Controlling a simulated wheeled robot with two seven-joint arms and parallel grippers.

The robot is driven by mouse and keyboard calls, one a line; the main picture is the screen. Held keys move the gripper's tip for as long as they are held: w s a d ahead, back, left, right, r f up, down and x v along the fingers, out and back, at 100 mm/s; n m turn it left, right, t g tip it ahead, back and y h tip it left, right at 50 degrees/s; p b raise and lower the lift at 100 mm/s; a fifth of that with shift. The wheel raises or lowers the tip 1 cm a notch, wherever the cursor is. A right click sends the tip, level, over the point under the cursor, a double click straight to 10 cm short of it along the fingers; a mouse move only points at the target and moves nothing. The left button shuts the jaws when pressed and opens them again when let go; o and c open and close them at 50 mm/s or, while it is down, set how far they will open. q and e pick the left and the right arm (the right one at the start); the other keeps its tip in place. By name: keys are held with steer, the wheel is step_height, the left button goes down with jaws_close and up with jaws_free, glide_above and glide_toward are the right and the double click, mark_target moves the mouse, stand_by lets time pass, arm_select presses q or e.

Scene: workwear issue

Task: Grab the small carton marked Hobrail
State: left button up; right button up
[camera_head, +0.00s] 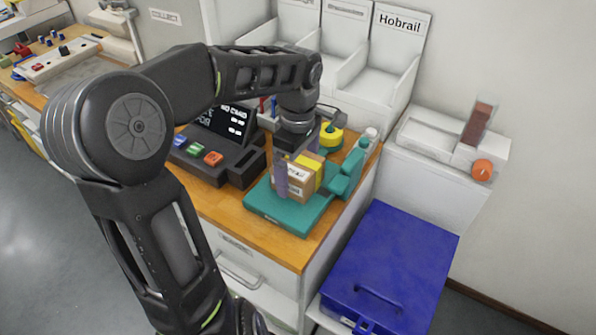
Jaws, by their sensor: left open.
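A small brown carton (290,187) with a white label and a yellow part beside it stands on a teal tray (275,213) on the wooden counter. The print on its label is too small to read. My left gripper (298,166) points down at the carton, its purple fingers open. One finger shows in front of the carton's left side; I cannot tell whether it touches. The name Hobrail (399,22) shows large on a white bin at the back right. My right gripper is not in view.
A teal holder (346,177) and bottles stand right of the carton. A dark device with coloured buttons (213,158) sits left. A blue lidded box (390,262) is at the lower right.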

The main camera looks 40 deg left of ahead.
mark_target(299, 162)
arm_select(q)
steer(key=shift+c, duration=0.3)
steer(key=c, duration=1.6)
step_height(299, 162, up, 7)
steer(key=shift+w+f, duration=0.1)
steer(key=shift+f, duration=0.1)
steer(key=shift+c, duration=0.2)
step_height(299, 162, up, 4)
steer(key=shift+f+p, duration=0.2)
steer(key=shift+p, duration=0.6)
